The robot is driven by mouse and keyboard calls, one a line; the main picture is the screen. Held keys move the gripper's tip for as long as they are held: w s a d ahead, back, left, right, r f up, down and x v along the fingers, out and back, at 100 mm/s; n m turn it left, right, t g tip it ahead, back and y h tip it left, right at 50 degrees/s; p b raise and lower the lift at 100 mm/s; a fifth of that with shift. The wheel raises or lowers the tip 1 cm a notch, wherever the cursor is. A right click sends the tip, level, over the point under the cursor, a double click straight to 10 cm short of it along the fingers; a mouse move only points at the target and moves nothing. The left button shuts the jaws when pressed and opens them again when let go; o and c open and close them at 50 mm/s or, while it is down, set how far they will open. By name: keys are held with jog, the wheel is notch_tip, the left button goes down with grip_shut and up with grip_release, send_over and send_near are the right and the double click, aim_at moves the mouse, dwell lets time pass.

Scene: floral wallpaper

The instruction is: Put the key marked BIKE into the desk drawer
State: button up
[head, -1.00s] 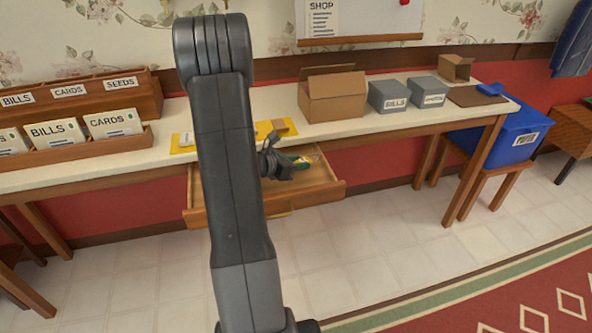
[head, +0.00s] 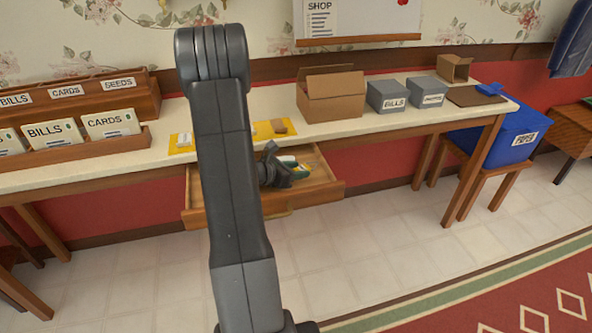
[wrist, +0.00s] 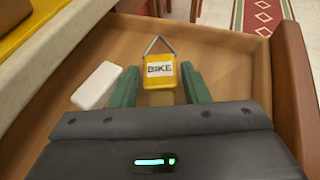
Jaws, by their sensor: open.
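The key's yellow tag, marked BIKE (wrist: 160,70), shows in the wrist view inside the open desk drawer (head: 322,194), with a metal loop at its far end. The drawer's bare wooden floor also shows in the wrist view (wrist: 222,58). My gripper (head: 298,164) is open, low in the drawer. Its two green fingers stand either side of the tag in the wrist view (wrist: 160,88), with a gap on each side. The tag appears to lie on the drawer floor. In the head view my gripper and arm hide it.
A white block (wrist: 97,86) lies in the drawer, left of the fingers. The desk (head: 400,119) overhangs the drawer's back. On it stand a cardboard box (head: 335,96), grey boxes (head: 388,96), a yellow mat (head: 181,147) and a letter rack (head: 128,99).

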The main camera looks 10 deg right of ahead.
jog(key=shift+r, duration=0.25)
jog(key=v, duration=1.2)
jog(key=shift+f, duration=0.2)
dwell(0.4)
